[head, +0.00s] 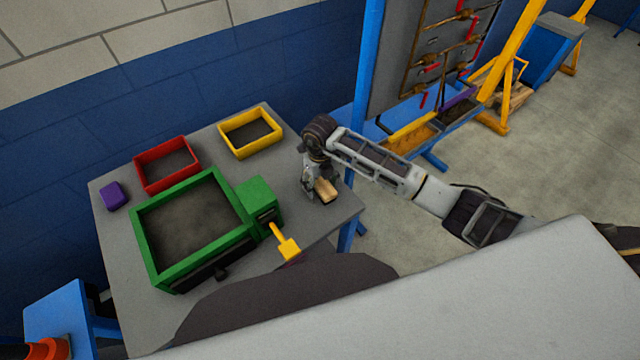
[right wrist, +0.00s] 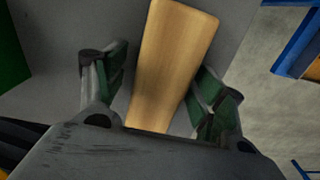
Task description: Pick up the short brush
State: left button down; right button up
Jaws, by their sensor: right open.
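A light wooden block-like piece (head: 326,190), apparently the short brush, lies on the grey table near its right edge; I see no bristles. In the right wrist view the same wooden piece (right wrist: 172,55) runs lengthwise between the two fingers. My right gripper (head: 314,184) points down at it with its fingers apart. The fingers (right wrist: 163,85) stand one on each side, with a gap visible at the left; contact on the right cannot be told. My left gripper is not in view.
On the table (head: 120,240) are a green-framed box (head: 157,283), a green block (head: 256,195), a yellow tool (head: 287,246), a red bin (head: 151,183), a yellow bin (head: 236,151) and a purple block (head: 112,195). A blue post (head: 367,70) stands behind the right edge.

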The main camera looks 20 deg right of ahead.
aim_at(320, 181)
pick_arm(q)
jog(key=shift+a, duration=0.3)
pick_arm(e)
jog(key=c, duration=1.2)
jog(key=shift+o, duration=0.2)
jog(key=shift+r, duration=0.1)
notch_tip(320, 181, up, 9)
jog(key=shift+r+b, duration=0.2)
jog(key=shift+b, duration=0.35)
jog(key=shift+r, duration=0.2)
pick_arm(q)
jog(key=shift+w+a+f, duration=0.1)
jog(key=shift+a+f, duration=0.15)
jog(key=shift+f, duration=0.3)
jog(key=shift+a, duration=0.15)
